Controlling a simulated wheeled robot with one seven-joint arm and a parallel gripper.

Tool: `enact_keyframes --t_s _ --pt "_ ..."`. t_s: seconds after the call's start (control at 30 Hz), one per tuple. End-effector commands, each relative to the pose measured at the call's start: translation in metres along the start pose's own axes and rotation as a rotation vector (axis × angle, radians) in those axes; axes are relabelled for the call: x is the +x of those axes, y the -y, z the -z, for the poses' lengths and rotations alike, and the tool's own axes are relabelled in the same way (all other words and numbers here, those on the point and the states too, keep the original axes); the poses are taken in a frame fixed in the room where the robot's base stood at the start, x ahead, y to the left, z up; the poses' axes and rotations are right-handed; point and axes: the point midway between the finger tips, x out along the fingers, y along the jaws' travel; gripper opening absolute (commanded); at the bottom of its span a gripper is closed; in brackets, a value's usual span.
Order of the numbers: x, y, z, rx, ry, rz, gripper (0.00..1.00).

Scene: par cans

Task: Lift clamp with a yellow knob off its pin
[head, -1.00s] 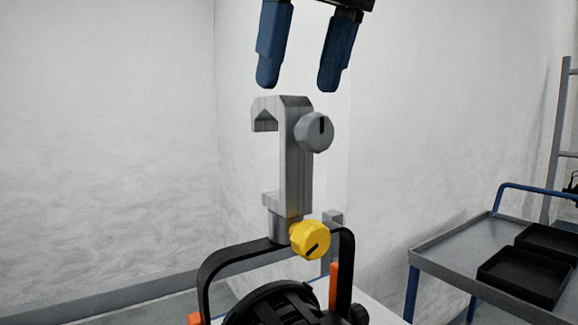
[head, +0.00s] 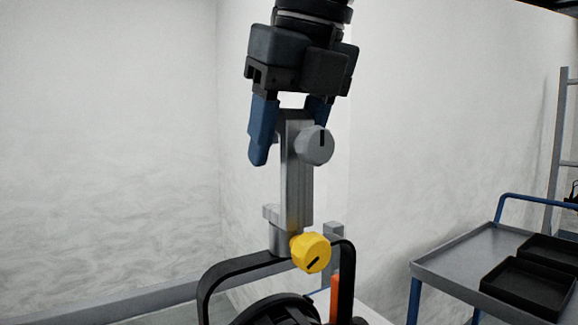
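The grey hook clamp (head: 299,185) stands upright above the black yoke (head: 233,266) of a par can (head: 283,310). A grey knob (head: 315,146) is on its upper right side and a yellow knob (head: 311,253) is at its base, by the yoke top. My gripper (head: 288,138) has come down over the clamp's top. Its blue fingers are apart, the left one in front of the hook's left side, the right one partly hidden behind the clamp and grey knob. I cannot tell whether the fingers touch the clamp. The pin is hidden.
A grey cart (head: 440,265) with blue handles stands at the right and carries black trays (head: 528,288). A ladder-like frame (head: 558,150) is behind it. A grey post (head: 333,238) and an orange part (head: 334,298) are near the yoke. The air left of the clamp is free.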

Motion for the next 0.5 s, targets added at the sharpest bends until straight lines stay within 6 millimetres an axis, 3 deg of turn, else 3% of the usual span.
enact_keyframes --t_s 0.07,0.5 --pt "-0.0001 0.0000 0.0000 0.000 0.000 0.000 0.44" --pt "-0.0002 -0.0001 -0.0001 0.000 0.000 0.000 0.02"
